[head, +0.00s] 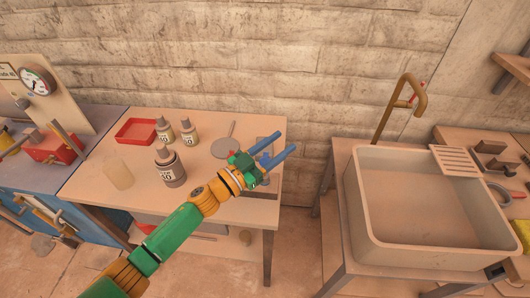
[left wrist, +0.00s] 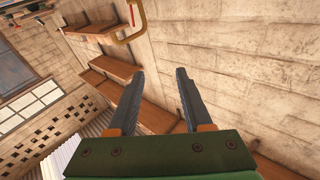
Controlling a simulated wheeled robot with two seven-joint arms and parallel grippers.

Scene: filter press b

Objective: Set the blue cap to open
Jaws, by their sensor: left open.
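I cannot make out a blue cap in either view. My left gripper (head: 284,143) has blue fingers and is over the right end of the wooden table (head: 215,210). Its fingers are apart with nothing between them. In the left wrist view the open fingers (left wrist: 160,76) point toward the brick wall and wooden shelves. Several labelled bottles with grey tops stand on the table, one of them a larger bottle (head: 169,168) nearer the front. My right gripper is not in view.
A red tray (head: 137,131) and a pale beaker (head: 117,172) are on the table. A press bench with a gauge (head: 38,81) stands at left. A large sink (head: 370,218) with a brass tap (head: 398,103) is at right. A gap separates table and sink.

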